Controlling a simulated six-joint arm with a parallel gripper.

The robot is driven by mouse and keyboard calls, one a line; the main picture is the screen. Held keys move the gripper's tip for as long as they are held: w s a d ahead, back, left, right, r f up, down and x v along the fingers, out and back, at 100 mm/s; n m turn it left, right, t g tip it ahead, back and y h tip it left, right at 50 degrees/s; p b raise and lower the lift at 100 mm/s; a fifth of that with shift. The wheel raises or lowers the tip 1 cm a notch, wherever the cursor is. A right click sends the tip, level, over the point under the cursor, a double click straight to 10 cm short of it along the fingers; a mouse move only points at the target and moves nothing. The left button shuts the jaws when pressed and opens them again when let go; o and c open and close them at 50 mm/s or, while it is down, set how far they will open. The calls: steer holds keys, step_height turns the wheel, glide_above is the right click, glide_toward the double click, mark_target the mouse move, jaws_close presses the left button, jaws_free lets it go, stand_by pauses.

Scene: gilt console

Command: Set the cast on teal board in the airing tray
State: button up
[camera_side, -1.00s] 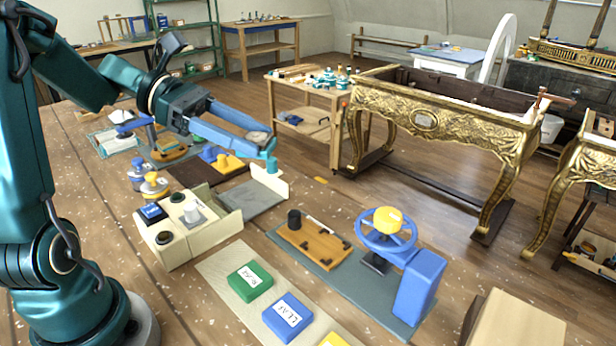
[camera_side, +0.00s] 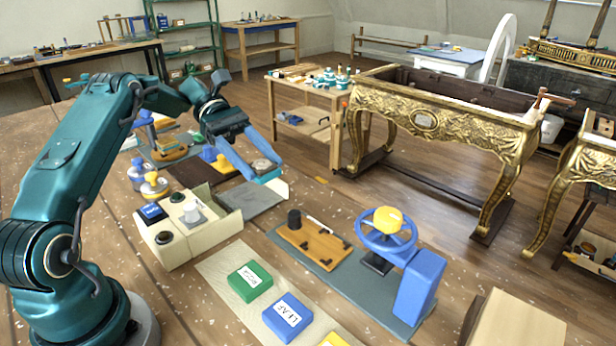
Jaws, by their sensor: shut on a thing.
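My gripper (camera_side: 256,169), with long blue fingers, is shut on the teal board (camera_side: 268,179). A small greyish cast (camera_side: 262,165) lies on the board between the fingers. The fingers hide much of the board. The cream tray with a grey floor (camera_side: 255,200), which I take for the airing tray, is on the bench below the gripper. The board is over the far end of this tray, near its back wall. I cannot tell whether it touches the tray.
A blue handwheel press (camera_side: 388,232) and an orange board (camera_side: 313,242) are at right. Green (camera_side: 250,281) and blue blocks (camera_side: 287,316) lie in front.

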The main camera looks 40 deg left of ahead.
steer(key=shift+d+f, duration=0.2)
steer(key=shift+f, duration=0.3)
glide_above(318, 242)
step_height(318, 242, down, 7)
steer(key=shift+d, duration=0.15)
steer(key=shift+f, duration=1.8)
steer(key=shift+f, duration=0.2)
steer(key=o, duration=1.4)
steer(key=shift+c, duration=0.2)
